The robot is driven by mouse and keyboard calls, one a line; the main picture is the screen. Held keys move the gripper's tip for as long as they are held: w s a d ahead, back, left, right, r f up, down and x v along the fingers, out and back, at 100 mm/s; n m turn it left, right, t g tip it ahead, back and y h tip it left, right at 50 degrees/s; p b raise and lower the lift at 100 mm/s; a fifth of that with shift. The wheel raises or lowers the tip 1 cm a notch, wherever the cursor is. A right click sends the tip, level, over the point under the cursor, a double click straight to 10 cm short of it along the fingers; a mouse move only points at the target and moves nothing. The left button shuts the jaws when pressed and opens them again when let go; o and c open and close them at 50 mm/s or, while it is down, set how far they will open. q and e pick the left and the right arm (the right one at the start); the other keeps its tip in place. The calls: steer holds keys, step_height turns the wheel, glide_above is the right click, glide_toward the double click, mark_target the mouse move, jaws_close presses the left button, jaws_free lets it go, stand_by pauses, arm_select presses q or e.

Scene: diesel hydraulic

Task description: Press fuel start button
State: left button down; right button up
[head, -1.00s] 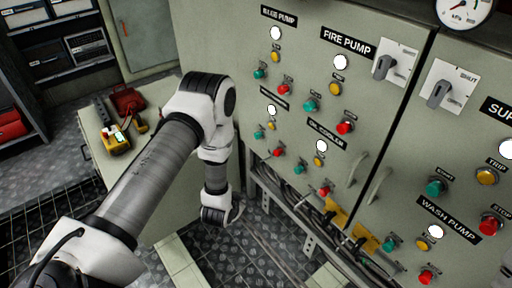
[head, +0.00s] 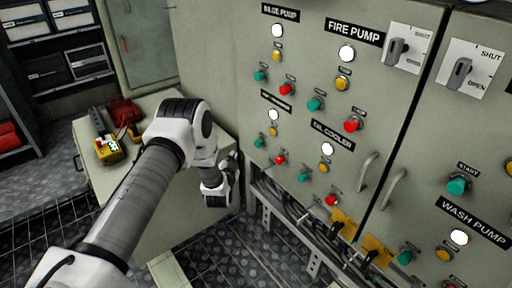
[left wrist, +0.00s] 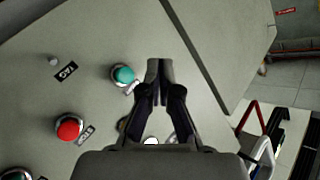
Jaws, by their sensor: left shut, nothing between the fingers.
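The grey control panel (head: 215,60) carries green, red and yellow buttons under labelled lamps. No label reading "fuel start" is legible. A small label (head: 275,101) left of the oil cooler label is unreadable; below it are a green button (head: 259,143) and a red button (head: 280,160). My left gripper (head: 234,165) is low beside the panel's left part, partly hidden by its wrist. In the left wrist view its fingers (left wrist: 158,68) are shut and empty, just right of a green button (left wrist: 123,75). A red button (left wrist: 69,128) is lower left. Contact cannot be told.
Bilge pump, fire pump, oil cooler and wash pump controls share the panel. Two rotary switches (head: 397,47) (head: 460,72) and door handles (head: 368,171) protrude. A yellow device (head: 107,150) lies on the cabinet at left. Pipes run below the panel.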

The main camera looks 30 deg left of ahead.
mark_target(259, 143)
arm_select(q)
steer(key=w+d+b, duration=0.2)
steer(key=w+b, duration=0.1)
steer(key=w, duration=0.3)
steer(key=shift+w+d+b, duration=0.3)
steer(key=shift+d+b, duration=0.05)
steer(key=shift+d, duration=0.05)
steer(key=shift+w, duration=0.1)
stand_by(0.9)
steer(key=shift+w+d, duration=0.15)
steer(key=shift+w, duration=0.15)
